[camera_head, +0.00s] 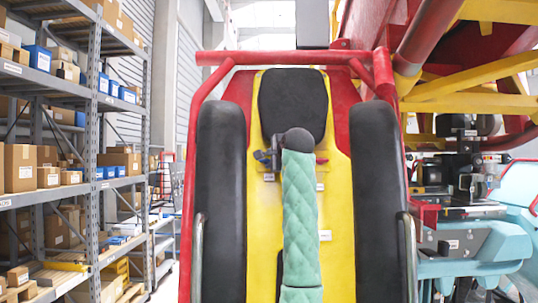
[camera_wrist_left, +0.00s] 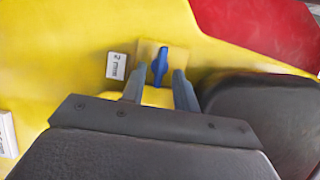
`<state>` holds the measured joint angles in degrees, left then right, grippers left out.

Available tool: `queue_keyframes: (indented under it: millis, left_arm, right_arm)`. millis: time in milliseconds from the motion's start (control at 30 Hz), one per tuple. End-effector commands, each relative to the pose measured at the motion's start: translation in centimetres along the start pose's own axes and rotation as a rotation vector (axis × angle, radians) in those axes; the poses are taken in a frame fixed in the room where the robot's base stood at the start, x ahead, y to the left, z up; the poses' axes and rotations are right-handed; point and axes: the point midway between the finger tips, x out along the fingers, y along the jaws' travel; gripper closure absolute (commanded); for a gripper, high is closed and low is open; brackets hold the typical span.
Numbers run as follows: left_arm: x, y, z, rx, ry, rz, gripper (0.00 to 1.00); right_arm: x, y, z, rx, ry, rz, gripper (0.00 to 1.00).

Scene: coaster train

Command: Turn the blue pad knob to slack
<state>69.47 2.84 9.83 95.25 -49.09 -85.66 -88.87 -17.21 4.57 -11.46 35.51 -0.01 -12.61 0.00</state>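The blue knob (camera_wrist_left: 160,66) sits on a small yellow block on the yellow seat back, with a white label (camera_wrist_left: 117,65) to its left in the left wrist view. My left gripper (camera_wrist_left: 159,88) points at it with two grey fingers apart, one on each side below the knob. I cannot tell if a finger touches it. In the head view my left gripper (camera_head: 264,158) is small and partly hidden by my green-sleeved arm, just below the black headrest. The knob is hard to make out there. My right gripper is not in view.
Black side pads (camera_head: 220,200) and (camera_head: 376,200) flank the yellow seat back (camera_head: 340,260), inside a red frame (camera_head: 285,57). The black headrest (camera_head: 293,100) is above. Shelves with boxes (camera_head: 70,150) stand left; machinery (camera_head: 465,170) stands right.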

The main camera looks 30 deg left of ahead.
Motion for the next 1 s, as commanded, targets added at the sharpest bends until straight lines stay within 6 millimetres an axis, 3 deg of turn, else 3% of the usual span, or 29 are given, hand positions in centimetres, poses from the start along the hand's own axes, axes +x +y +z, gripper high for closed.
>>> queue_keyframes:
  millis: [200, 467, 633, 1000]
  left_arm:
    - [1.22, -0.02, 0.06, -0.001, -0.001, 0.001, 0.70]
    - [1.33, 0.06, 0.05, -0.001, -0.001, 0.000, 0.70]
    - [1.31, 0.06, 0.05, -0.001, -0.001, 0.000, 0.99]
    - [1.33, 0.14, -0.02, -0.039, 0.000, 0.018, 1.00]
  right_arm:
    - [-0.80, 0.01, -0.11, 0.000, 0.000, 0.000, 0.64]
    - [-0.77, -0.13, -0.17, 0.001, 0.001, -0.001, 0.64]
    - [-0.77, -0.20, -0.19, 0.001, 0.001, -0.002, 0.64]
    - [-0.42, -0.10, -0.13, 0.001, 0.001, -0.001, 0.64]
